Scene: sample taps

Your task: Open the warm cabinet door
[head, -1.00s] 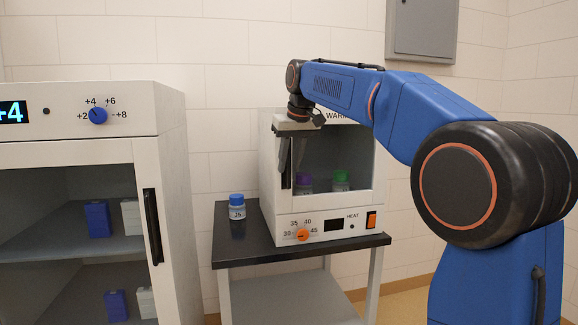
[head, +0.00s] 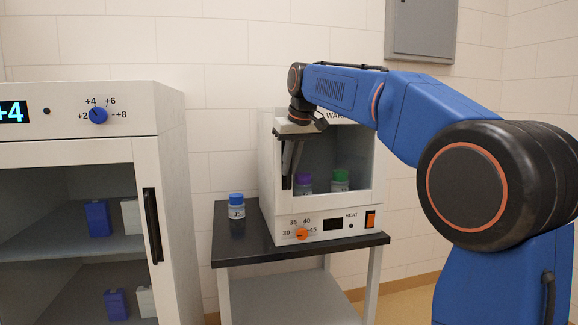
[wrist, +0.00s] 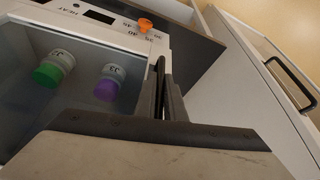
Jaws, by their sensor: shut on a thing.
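The warm cabinet (head: 328,210) is a small white box on a black-topped stand, with a glazed front door (head: 355,150). The door looks closed. My gripper (head: 289,180) points down at the left side of the door. In the wrist view my gripper (wrist: 161,92) is shut on the black upright door handle (wrist: 160,70), with one finger on each side. In the head view the fingers hide most of the handle. Behind the glass stand a purple-capped jar (head: 303,184) and a green-capped jar (head: 340,180).
A blue-capped jar (head: 236,206) stands on the black stand top (head: 240,244), left of the cabinet. An orange dial (head: 302,234) sits below the door. A larger white cold cabinet (head: 175,200) stands at the left, with a gap between it and the stand.

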